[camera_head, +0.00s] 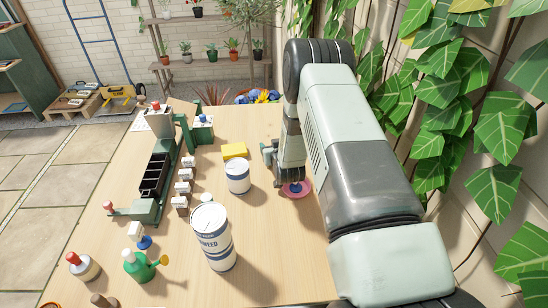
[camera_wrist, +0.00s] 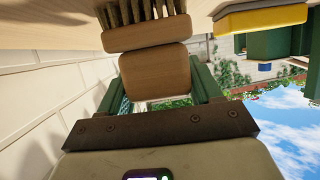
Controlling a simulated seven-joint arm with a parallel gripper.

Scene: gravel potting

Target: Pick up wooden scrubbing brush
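The wooden scrubbing brush (camera_wrist: 150,34) shows at the top of the wrist view, which appears upside down. Its dark bristles point toward the tabletop, and its rounded wooden grip (camera_wrist: 155,72) lies on the palm side. The green fingers of my gripper (camera_wrist: 158,82) stand on both sides of this grip, close against it with no clear gap. The bristle tips are cut off by the frame edge, so I cannot tell whether they touch the table. In the head view my gripper (camera_head: 268,152) is low over the table's right side, and I cannot make out the brush there.
A pink saucer (camera_head: 304,188) lies by my wrist. A yellow sponge (camera_head: 234,150) is left of my gripper, with a white can (camera_head: 237,178) and a larger weed can (camera_head: 213,240) nearer. The wall and leafy vines (camera_head: 440,90) are close on the right.

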